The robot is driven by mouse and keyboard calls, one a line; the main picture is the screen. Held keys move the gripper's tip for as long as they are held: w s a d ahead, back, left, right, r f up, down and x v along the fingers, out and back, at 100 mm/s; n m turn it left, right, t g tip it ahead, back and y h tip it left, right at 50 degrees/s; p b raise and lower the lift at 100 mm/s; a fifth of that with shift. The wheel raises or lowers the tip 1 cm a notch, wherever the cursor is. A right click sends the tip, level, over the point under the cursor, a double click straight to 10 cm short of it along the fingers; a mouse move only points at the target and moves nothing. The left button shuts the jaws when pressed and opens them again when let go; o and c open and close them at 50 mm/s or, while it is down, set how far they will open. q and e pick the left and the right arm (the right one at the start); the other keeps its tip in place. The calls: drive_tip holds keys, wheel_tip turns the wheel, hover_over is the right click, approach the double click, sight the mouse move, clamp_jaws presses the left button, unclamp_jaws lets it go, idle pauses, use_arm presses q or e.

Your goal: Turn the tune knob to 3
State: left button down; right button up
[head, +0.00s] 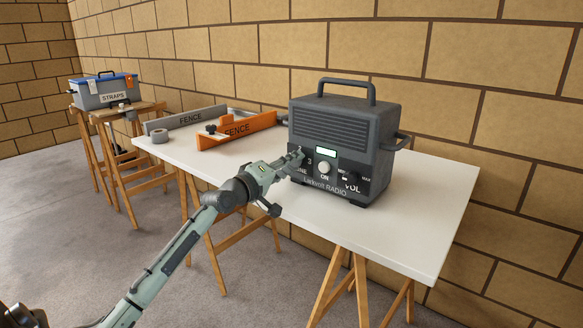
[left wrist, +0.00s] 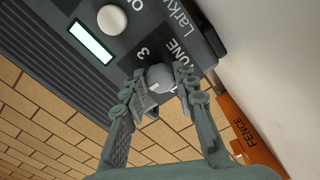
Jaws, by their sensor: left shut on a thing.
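The dark grey Larkvolt radio (head: 335,130) stands on a white table, its front panel facing me. My left gripper (head: 297,160) is at the left end of the panel. In the left wrist view its two fingers (left wrist: 160,92) are shut on the round grey tune knob (left wrist: 160,76), one finger on each side. The digit 3 and the word TUNE, partly cut by a finger, are printed beside the knob. A pale mark shows low on the knob, but I cannot tell its exact setting. In the head view the gripper hides the knob. My right gripper is not in view.
A lit display (head: 325,152), a white ON button (head: 324,167) and a VOL knob (head: 350,174) are on the panel. Orange (head: 240,131) and grey (head: 186,118) FENCE pieces and a tape roll (head: 159,136) lie left. The table's right front (head: 400,225) is clear.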

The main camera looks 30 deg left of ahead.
use_arm(q)
drive_tip(key=shift+f+m, duration=0.1)
drive_tip(key=shift+m, duration=1.8)
drive_tip(key=m, duration=0.2)
drive_tip(key=shift+m, duration=0.8)
drive_tip(key=shift+m+p, duration=0.35)
drive_tip(key=shift+m, duration=0.15)
drive_tip(key=shift+m+p, duration=0.35)
drive_tip(key=shift+m, duration=0.55)
drive_tip(key=m+p, duration=0.2)
drive_tip(key=m, duration=0.2)
drive_tip(key=shift+a, duration=0.1)
drive_tip(key=shift+m+p, duration=0.4)
drive_tip(key=shift+m, duration=1.7)
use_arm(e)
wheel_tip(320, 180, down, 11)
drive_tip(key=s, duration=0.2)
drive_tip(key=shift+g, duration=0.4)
